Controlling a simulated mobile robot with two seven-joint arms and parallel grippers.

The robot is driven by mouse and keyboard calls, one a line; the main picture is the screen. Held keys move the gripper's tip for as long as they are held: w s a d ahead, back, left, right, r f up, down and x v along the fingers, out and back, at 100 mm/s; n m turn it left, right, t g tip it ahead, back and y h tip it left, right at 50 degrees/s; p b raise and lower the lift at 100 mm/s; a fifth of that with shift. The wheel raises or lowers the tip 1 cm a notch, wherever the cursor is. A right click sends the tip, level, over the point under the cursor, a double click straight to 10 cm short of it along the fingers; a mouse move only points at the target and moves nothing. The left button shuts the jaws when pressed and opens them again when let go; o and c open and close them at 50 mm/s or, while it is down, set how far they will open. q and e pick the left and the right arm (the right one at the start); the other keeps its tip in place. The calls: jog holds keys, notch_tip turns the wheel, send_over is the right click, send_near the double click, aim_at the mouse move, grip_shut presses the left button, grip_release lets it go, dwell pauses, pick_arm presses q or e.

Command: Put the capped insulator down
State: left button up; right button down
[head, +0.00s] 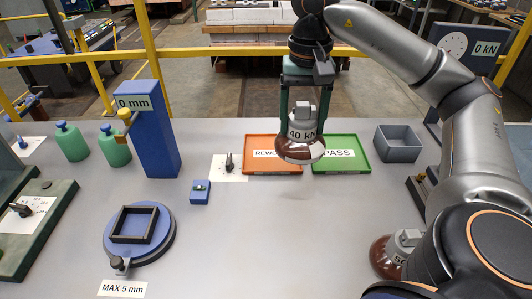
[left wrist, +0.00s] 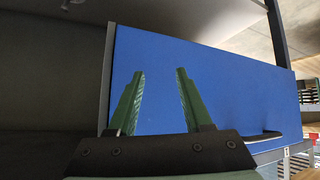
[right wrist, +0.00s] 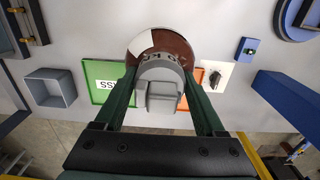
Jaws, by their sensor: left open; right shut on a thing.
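The capped insulator (head: 300,145) has a grey metal cap marked 40 kN and a brown disc with a white patch. My right gripper (head: 302,125) is shut on its cap and holds it upright in front of the two trays. It also shows in the right wrist view (right wrist: 160,75), between the green fingers (right wrist: 160,105). The orange REWORK tray (head: 262,169) and the green PASS tray (head: 350,160) lie side by side behind it. Whether the disc touches anything below is hard to tell. My left gripper (left wrist: 158,100) is open and empty, facing a blue panel.
A grey open box (head: 398,145) stands right of the green tray. A second capped insulator (head: 390,255) stands at the right, partly behind my arm. A blue post (head: 150,135), a small blue device (head: 200,192) and a round blue turntable (head: 140,240) stand left. The middle front table is clear.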

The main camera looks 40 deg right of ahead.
jog(key=shift+d, duration=0.25)
jog(key=shift+w+d+f, duration=0.1)
jog(key=shift+w+f, duration=0.05)
jog(key=shift+w, duration=0.2)
jog(key=w+d+f, duration=0.2)
jog(key=w+f, duration=0.1)
jog(key=w, duration=0.4)
jog(key=b, duration=0.2)
send_near(271, 153)
notch_tip(271, 153, down, 2)
jog(key=shift+f, duration=0.45)
